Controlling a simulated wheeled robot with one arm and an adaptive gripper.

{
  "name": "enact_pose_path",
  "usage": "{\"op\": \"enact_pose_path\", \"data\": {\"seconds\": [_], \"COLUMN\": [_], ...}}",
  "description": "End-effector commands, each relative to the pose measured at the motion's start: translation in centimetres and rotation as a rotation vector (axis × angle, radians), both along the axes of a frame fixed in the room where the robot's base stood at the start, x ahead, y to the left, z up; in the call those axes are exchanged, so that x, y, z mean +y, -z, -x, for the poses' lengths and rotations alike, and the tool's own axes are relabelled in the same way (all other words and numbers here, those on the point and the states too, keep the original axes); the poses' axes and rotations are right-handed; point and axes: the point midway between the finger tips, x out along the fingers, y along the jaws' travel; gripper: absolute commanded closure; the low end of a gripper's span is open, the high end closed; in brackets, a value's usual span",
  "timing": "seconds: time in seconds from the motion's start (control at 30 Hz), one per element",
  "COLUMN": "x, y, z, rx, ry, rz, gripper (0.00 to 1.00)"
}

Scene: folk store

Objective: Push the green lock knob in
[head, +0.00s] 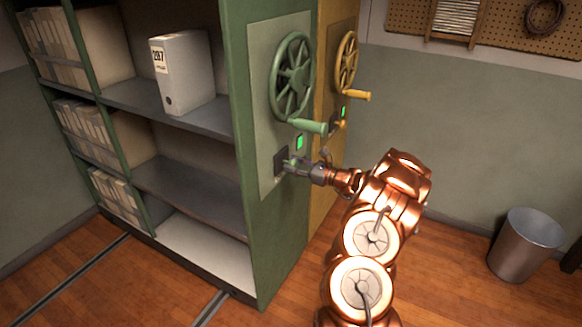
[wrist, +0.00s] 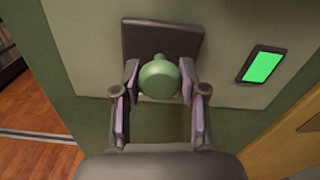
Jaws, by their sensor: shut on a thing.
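The green lock knob (wrist: 159,79) sticks out from a dark square plate (wrist: 163,40) on the end panel of the green shelf unit. In the wrist view it sits between the two fingers of my gripper (wrist: 158,88), which are closed on its sides. In the head view my gripper (head: 296,166) reaches the dark plate below the green handwheel (head: 292,77), and the knob is mostly hidden by the fingers. A lit green indicator (wrist: 262,67) is to the right of the plate; it also shows in the head view (head: 299,142).
A yellow unit (head: 322,190) with its own yellow handwheel (head: 346,61) stands right behind the green one. The green wheel's crank handle (head: 308,126) juts out above my gripper. A white binder (head: 184,72) stands on a shelf. A metal bin (head: 526,245) is at the right.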

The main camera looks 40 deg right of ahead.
Motion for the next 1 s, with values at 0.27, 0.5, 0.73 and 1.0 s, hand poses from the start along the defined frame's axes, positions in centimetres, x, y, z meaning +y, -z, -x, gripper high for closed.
{"op": "enact_pose_path", "data": {"seconds": [0.27,0.5,0.73,1.0], "x": [0.2,0.0,-0.1,-1.8], "y": [-0.1,-0.1,0.0,-0.1], "z": [-0.2,-0.1,0.1,3.2], "rx": [-0.001,0.000,-0.001,-0.001], "ry": [-0.002,0.000,0.001,0.005], "rz": [0.000,0.000,0.001,0.001], "gripper": [0.45,0.32,0.32,0.32]}}
